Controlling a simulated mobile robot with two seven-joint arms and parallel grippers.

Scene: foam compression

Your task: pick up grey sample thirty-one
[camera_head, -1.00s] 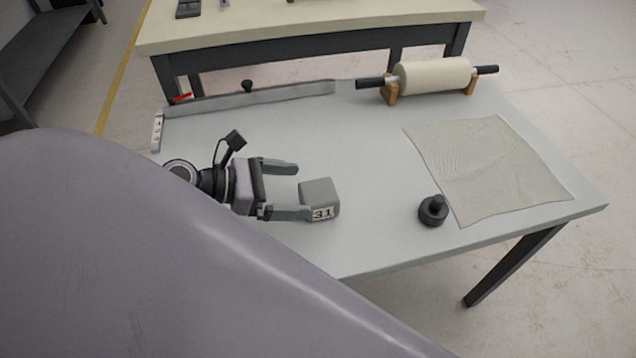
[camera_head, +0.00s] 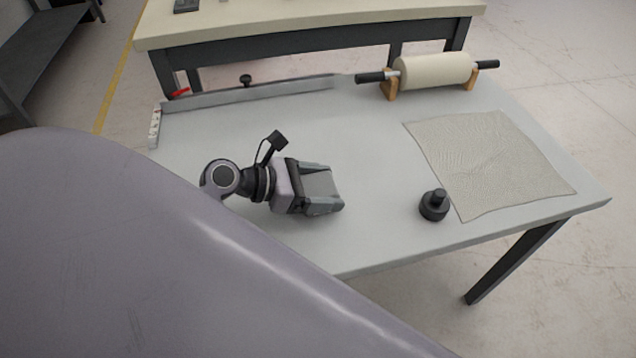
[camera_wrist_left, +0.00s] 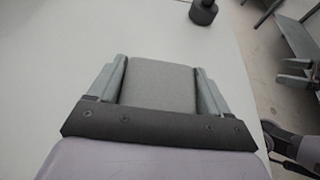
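The grey block (camera_head: 320,184) is on the near left part of the table. The number 31 was on its side a second ago; that side is now hidden by a finger. My left gripper (camera_head: 328,187) has one finger on each side of the block. In the left wrist view the block (camera_wrist_left: 160,85) fills the space between the fingers, and I cannot tell whether both press on it. No lift off the table shows. My right gripper (camera_wrist_left: 292,72) shows small at the right edge of the left wrist view, its fingers apart and empty.
A black knobbed weight (camera_head: 434,205) stands to the right, beside a beige textured sheet (camera_head: 490,165). A cream roller (camera_head: 436,71) on wooden stands and a long grey bar (camera_head: 250,94) lie along the back. The table (camera_head: 375,150) is clear between block and weight.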

